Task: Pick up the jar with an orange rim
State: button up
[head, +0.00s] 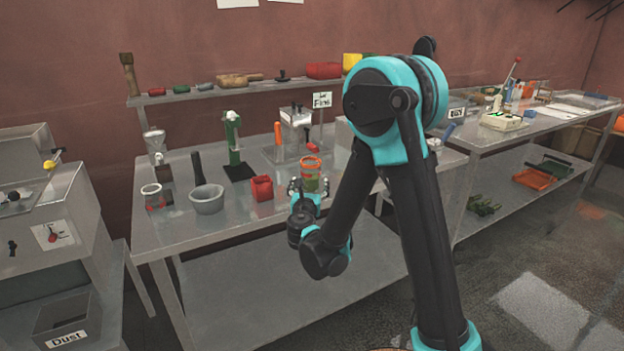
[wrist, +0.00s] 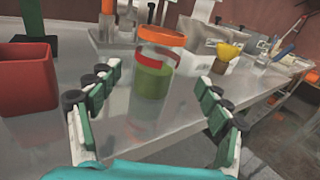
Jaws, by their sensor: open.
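The jar with an orange rim (head: 310,173) stands upright on the metal table, with green contents in its lower part. In the wrist view the jar (wrist: 154,84) is ahead of my gripper, roughly centred between the two fingers, and a red band shows below its orange rim. My gripper (wrist: 160,105) is open and empty. Its fingers stand on either side of the line to the jar; I cannot tell whether the tips reach around it. In the head view my gripper (head: 308,190) is at the near side of the jar and overlaps its lower part.
A red square container (head: 262,188) stands just left of the jar; it also shows large in the wrist view (wrist: 28,80). A grey bowl (head: 207,199) and a glass jar with red contents (head: 153,197) stand further left. A green stand (head: 234,145) and a machine (head: 294,130) are behind.

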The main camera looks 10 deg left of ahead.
aim_at(311, 171)
jog(key=w, duration=0.9)
jog(key=shift+a+r, duration=0.15)
jog(key=shift+a, duration=0.1)
jog(key=shift+s, duration=0.1)
jog(key=c, duration=1.4)
